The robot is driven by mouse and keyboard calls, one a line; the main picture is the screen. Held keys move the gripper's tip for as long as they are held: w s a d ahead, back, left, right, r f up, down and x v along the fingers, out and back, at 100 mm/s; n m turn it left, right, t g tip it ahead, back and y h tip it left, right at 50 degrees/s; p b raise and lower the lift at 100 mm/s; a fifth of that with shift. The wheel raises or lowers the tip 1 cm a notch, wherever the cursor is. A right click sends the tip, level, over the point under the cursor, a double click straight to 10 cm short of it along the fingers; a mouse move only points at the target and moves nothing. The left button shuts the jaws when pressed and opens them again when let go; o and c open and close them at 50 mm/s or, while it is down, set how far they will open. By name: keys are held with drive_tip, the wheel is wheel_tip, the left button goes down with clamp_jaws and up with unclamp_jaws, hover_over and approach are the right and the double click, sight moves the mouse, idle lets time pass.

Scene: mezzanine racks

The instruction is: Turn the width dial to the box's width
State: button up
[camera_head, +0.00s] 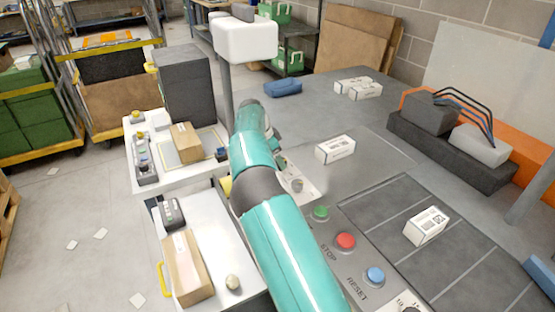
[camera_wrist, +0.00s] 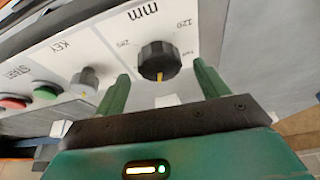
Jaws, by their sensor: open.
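The width dial (camera_wrist: 158,59) is a black ribbed knob with a yellow pointer, on a light panel marked "mm". Its pointer faces down toward my gripper in the wrist view. Scale figures stand around it; one reads 120 and the others are hard to read. My gripper (camera_wrist: 161,75) is open, its two green fingers on either side of the dial, with no clear contact. In the head view my teal arm hides the gripper and the dial. White printed boxes stand on the grey conveyor, one in the middle (camera_head: 335,149) and one at right (camera_head: 427,225); I cannot tell which is the task's box.
A key switch (camera_wrist: 85,80), a green button (camera_wrist: 46,92) and a red button (camera_wrist: 12,102) sit left of the dial. The head view shows a blue reset button (camera_head: 375,275). Brown cartons (camera_head: 187,268) lie on white benches at left. More white boxes (camera_head: 357,88) stand farther back.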

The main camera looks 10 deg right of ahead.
drive_tip(key=shift+x, duration=0.95)
drive_tip(key=c, duration=1)
